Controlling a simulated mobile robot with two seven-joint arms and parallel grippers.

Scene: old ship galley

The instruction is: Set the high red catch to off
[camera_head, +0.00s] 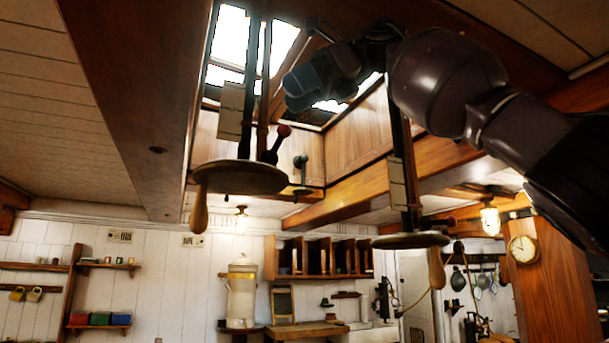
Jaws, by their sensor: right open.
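The high red catch (283,132) is a short dark lever with a red ball knob. It rises from the round wooden disc (240,178) that hangs below the skylight, and it tilts up and to the right. Any off marking is not readable here. My right gripper (297,90) comes in from the right, dark against the bright skylight, above the red knob and apart from it. It is open and empty; the gap between its fingers is hard to see. My left gripper is not in view.
A dark-knobbed lever (301,162) stands just right of the red one. Vertical rods and a pale tag (230,110) hang close to my gripper's left. A second disc (410,240) with a wooden handle (436,268) hangs lower right. Wooden beams (130,80) frame the skylight.

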